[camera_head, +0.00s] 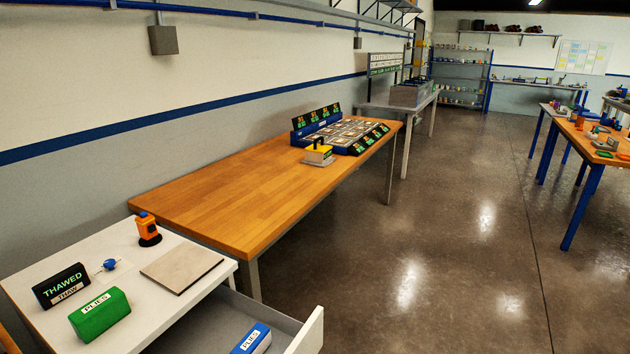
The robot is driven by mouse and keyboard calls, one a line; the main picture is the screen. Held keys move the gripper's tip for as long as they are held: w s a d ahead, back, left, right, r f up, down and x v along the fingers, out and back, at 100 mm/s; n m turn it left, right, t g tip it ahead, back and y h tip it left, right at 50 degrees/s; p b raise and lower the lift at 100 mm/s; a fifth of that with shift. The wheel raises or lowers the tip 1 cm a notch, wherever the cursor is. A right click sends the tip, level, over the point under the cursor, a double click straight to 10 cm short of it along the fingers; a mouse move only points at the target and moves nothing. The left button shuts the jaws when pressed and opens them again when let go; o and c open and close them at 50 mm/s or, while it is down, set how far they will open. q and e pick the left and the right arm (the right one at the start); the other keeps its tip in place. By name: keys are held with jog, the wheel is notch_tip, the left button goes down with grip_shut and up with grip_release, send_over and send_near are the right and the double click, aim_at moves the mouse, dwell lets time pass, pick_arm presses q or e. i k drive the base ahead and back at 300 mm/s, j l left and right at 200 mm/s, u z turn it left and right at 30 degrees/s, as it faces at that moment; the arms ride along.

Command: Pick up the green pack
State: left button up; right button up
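The green pack (100,314) lies on the white cabinet top (70,250) at the lower left. It is a block with slanted sides and a white label reading "PLIES". It sits in front of a black sign (62,286) reading "THAWED" and "THAW". Neither of my grippers shows in this view.
An open drawer (303,335) of the cabinet juts right and holds a blue pack (252,340), also labelled "PLIES". A grey plate (182,267), an orange-and-black device (147,229) and a small blue item (108,265) share the top. A wooden table (240,203) stands behind.

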aim_at(92, 320)
jog(key=u, duration=1.25)
